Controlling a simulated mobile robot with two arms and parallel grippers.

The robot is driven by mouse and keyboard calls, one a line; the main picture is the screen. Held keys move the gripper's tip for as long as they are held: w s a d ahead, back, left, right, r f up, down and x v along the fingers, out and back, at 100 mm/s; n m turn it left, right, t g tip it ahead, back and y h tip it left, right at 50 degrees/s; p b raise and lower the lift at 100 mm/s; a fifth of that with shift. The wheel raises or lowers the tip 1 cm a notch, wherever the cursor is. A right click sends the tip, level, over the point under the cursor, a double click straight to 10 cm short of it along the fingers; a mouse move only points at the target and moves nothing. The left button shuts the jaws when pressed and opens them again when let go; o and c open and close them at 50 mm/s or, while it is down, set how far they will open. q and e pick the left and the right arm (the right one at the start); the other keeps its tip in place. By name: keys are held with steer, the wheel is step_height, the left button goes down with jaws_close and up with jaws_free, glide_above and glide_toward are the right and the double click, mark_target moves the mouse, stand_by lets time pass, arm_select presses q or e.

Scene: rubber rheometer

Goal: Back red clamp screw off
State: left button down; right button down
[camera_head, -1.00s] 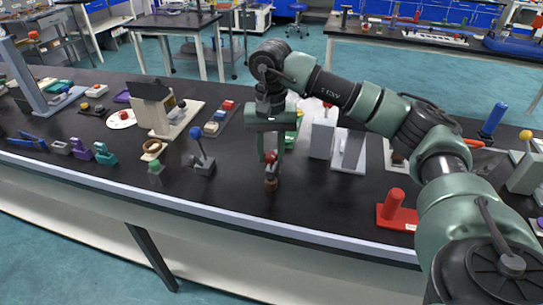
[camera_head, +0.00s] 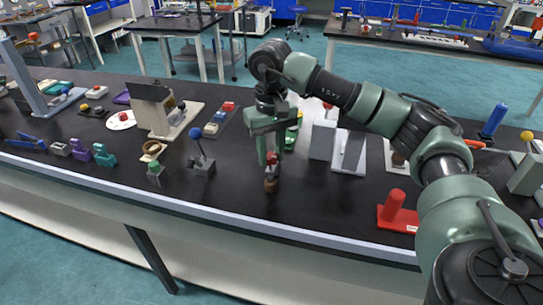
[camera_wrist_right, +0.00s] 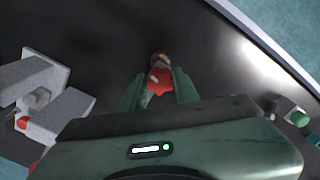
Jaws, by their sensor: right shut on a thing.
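The red clamp screw (camera_head: 272,158) is at the top of a small brown-based fixture (camera_head: 271,184) near the front edge of the black bench. My right gripper (camera_head: 270,160) points straight down over it, with its fingers on either side of the red screw head. In the right wrist view, the red screw (camera_wrist_right: 160,80) sits between the two green fingers (camera_wrist_right: 159,92), with part of the brown base beyond it. The right gripper is shut on the screw. My left gripper does not show in any view.
A red stand (camera_head: 394,209) is to the right, and a grey block (camera_head: 322,140) is behind right. The bench in front is clear.

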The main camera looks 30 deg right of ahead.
steer(key=n, duration=0.4)
steer(key=c, duration=1.2)
jaws_free()
steer(key=m, duration=0.3)
steer(key=shift+m, duration=0.4)
steer(key=m, duration=0.5)
steer(key=shift+p, duration=0.35)
steer(key=m, duration=0.4)
steer(key=shift+m, duration=0.4)
steer(key=m+p, duration=0.1)
steer(key=m, duration=0.3)
steer(key=shift+m, duration=0.3)
